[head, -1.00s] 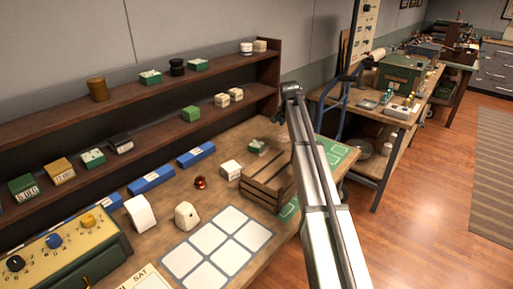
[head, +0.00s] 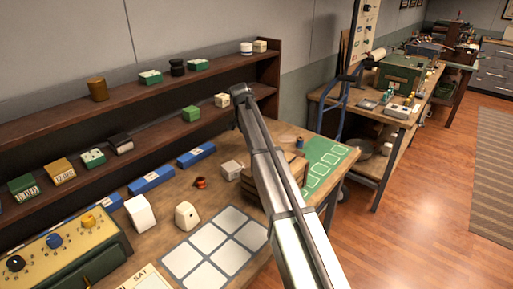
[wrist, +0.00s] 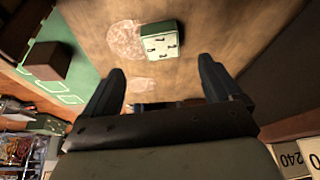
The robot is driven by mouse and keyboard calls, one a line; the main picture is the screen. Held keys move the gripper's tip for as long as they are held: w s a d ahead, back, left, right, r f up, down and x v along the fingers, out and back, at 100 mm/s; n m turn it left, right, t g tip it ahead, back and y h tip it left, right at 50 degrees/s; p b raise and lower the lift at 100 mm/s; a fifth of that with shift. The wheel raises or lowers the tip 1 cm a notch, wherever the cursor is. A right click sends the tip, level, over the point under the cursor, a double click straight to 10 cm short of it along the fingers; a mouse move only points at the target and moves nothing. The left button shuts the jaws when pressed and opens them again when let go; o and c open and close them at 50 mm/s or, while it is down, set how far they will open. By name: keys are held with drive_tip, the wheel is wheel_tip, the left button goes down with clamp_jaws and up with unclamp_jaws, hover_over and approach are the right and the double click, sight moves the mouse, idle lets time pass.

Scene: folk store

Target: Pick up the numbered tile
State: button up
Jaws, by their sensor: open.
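A small block with a white face, dark marks and green sides (wrist: 160,44) lies on the wooden table in the wrist view. The marks look like pips or figures, too small to read, so I cannot tell for sure that it is the numbered tile. My gripper (wrist: 163,78) is open and empty, its two dark fingers pointing toward this block, which lies beyond the tips and apart from them. In the head view my arm hides the gripper and this block.
A wooden crate (head: 292,164) stands partly behind my arm, beside a green mat (head: 326,160). A white block (head: 232,170) and a red object (head: 200,183) are left of it. Shelves (head: 150,146) line the wall. A box marked 240 (wrist: 291,159) shows at the wrist view's lower right.

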drive_tip(key=x, duration=0.9)
drive_tip(key=shift+w+r, duration=0.15)
drive_tip(key=shift+w, duration=0.1)
drive_tip(key=shift+d, duration=0.1)
drive_tip(key=c, duration=1.2)
